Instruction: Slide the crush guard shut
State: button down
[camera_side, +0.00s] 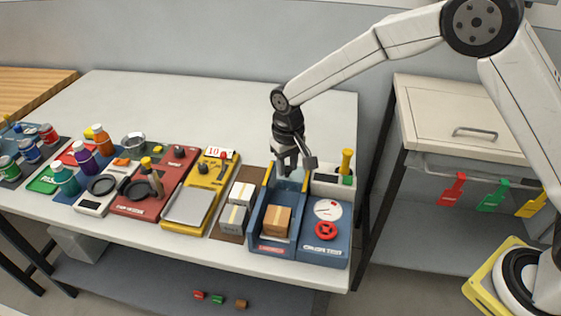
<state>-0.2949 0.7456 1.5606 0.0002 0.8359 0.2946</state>
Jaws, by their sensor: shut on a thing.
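The blue crush tester (254,239) stands at the right front of the white table. A brown carton (276,220) sits in its bay, with the bay's front side uncovered. The crush guard (291,184) looks like a clear panel between yellow rails at the back of the bay, behind the carton. My gripper (288,169) points down over the guard's upper part and is shut on it. The fingers hide part of the guard, so the exact grip spot is unclear.
A dial (328,209) and red handwheel (326,231) are on the tester's right half. A white holder with a yellow-handled tool (347,161) stands behind them. Cartons (236,217) sit close on the left, beside a yellow scale (188,206). The table's back is clear.

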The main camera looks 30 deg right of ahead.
jog(key=shift+r, duration=0.1)
dwell(0.8)
jog(key=s+a, duration=0.7)
jog(key=shift+s+a, duration=0.25)
jog(key=shift+a, duration=0.1)
jog(key=c, duration=0.5)
grip_release()
jog(key=shift+o, duration=0.4)
notch_tip(320, 180, up, 8)
